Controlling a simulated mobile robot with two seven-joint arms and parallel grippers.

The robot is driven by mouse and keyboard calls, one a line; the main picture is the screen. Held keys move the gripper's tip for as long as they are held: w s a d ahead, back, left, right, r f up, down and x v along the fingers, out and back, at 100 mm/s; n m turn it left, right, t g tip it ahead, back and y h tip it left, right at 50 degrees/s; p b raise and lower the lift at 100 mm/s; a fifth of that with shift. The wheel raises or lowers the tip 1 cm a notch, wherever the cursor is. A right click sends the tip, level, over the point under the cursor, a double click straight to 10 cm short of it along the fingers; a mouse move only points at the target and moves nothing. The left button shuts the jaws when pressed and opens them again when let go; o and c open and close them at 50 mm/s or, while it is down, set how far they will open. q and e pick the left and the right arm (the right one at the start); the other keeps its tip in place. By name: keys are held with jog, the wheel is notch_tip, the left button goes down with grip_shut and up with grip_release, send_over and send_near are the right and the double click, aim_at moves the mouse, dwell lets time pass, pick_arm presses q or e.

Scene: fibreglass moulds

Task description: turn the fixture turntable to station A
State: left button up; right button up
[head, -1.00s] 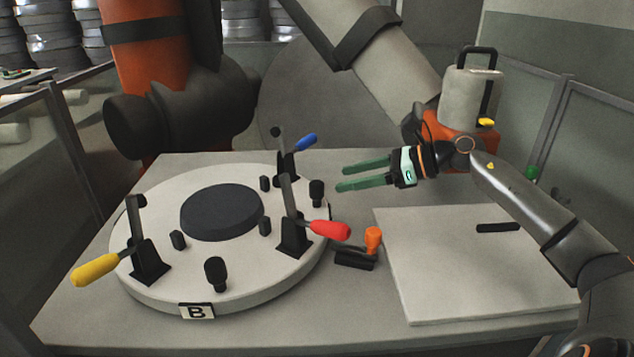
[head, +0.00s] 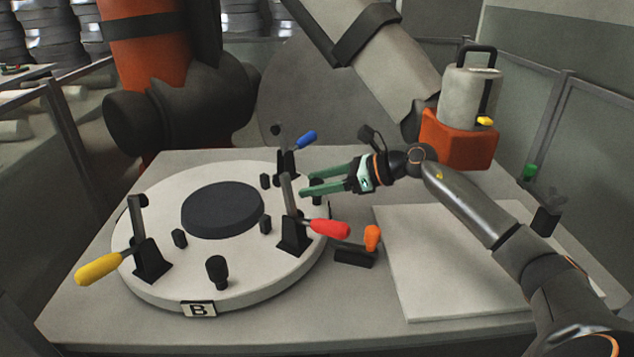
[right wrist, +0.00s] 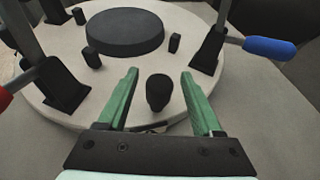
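The round white turntable (head: 170,272) stands on the grey table, with a dark disc (head: 222,210) at its middle. A plate marked B (head: 198,309) is on its front rim. Toggle clamps with yellow (head: 99,269), red (head: 329,229) and blue (head: 307,140) handles stand around it. One black knob (head: 217,271) is at the front. Another black knob (right wrist: 158,92) lies between the green fingers of my right gripper (right wrist: 160,98) in the right wrist view, with gaps on both sides. My right gripper (head: 302,186) is open at the turntable's right edge. My left gripper is not in view.
A small black base with an orange handle (head: 372,238) sits just right of the turntable. A pale flat board (head: 440,270) covers the table's right part. A grey canister (head: 468,97) on an orange block stands behind, and fence panels flank the table.

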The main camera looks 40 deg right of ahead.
grip_shut()
dwell(0.3)
dwell(0.9)
